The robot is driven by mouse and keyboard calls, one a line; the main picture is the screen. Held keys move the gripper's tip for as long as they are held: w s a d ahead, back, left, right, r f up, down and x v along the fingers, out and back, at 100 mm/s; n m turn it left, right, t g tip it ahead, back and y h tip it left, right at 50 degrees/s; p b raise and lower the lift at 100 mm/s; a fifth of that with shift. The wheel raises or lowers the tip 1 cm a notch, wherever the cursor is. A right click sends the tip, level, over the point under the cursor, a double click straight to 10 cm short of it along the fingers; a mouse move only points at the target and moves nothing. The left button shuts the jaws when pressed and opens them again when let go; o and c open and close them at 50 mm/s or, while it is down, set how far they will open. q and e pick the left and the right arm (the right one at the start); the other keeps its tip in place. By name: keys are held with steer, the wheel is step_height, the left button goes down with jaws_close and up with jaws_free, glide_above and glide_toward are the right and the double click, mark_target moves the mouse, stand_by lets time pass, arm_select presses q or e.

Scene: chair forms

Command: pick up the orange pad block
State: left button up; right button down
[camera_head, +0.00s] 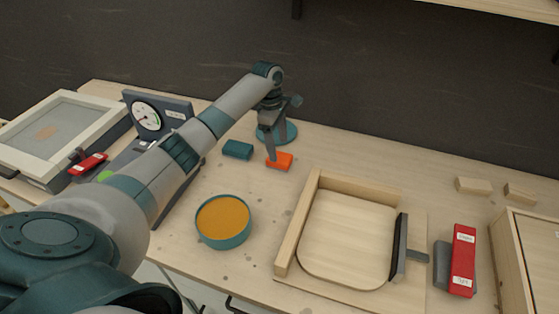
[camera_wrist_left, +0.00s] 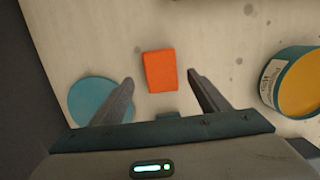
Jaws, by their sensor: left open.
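The orange pad block (camera_head: 284,163) lies flat on the wooden table near the middle of the head view. It also shows in the left wrist view (camera_wrist_left: 160,71), centred between the fingers' lines and a little beyond the fingertips. My left gripper (camera_head: 271,157) points down above the block, and one finger hides part of the block's left side in the head view. In the left wrist view the left gripper (camera_wrist_left: 160,76) is open, with a fingertip apart from the block on each side. My right gripper is in neither view.
A teal block (camera_head: 237,149) lies left of the orange one. A teal disc (camera_head: 284,131) lies behind. A round tub with orange contents (camera_head: 223,221) stands in front. A wooden frame form (camera_head: 297,225) is to the right. A dial gauge (camera_head: 147,116) stands at left.

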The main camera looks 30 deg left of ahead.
mark_target(279, 157)
arm_select(q)
steer(key=f, duration=0.1)
steer(key=f+p, duration=0.1)
steer(key=f, duration=0.1)
steer(key=shift+s+d, duration=0.15)
steer(key=shift+d, duration=0.05)
steer(key=shift+f, duration=0.85)
steer(key=c, duration=1.2)
